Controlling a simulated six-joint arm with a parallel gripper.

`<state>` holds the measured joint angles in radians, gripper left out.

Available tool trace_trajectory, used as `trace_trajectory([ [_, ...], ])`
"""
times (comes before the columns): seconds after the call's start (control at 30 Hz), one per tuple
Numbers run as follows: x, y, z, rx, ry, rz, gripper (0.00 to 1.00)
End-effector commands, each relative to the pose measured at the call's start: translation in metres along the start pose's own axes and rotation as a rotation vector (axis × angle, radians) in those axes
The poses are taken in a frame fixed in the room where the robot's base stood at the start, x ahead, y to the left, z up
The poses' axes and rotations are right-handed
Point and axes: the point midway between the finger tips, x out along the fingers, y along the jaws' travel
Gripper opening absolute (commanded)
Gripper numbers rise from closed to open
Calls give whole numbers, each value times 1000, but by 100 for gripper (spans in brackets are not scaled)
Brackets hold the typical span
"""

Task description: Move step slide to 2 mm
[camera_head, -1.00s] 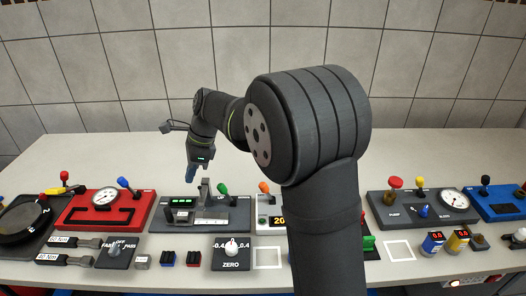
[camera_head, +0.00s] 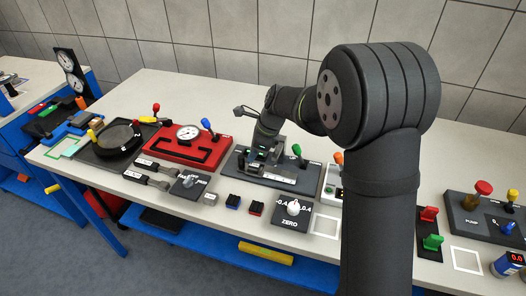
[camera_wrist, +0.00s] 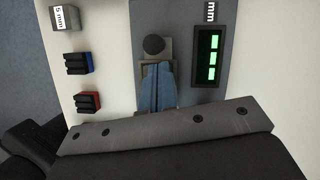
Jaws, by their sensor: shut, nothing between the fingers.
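The step slide unit is a dark grey panel (camera_head: 300,181) on the bench, partly hidden by my arm in the head view. In the wrist view, a metal slide with a round black knob (camera_wrist: 154,44) sits on the panel's grey strip. Beside it is a dark display (camera_wrist: 210,55) with green digits, which I cannot read, and an "mm" label. My gripper (camera_wrist: 158,84) is shut and empty, its blue fingertips together. The fingers overlap the slide just below the knob in the picture; I cannot tell whether they touch it.
A green-knobbed lever (camera_head: 297,149) stands on the panel's right part. A "5 mm" block (camera_wrist: 65,18), a blue block (camera_wrist: 78,63) and a red block (camera_wrist: 87,102) lie beside the panel.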

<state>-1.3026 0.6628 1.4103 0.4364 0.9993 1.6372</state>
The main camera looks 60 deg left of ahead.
Motion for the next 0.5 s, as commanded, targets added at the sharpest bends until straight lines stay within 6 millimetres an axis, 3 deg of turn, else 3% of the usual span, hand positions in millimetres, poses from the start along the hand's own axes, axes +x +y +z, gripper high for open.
trace_trajectory([
  [0.4, 1, 0, 4, 0, 0, 0, 0],
  [0.5, 6, -3, 15, -3, -1, 0, 0],
])
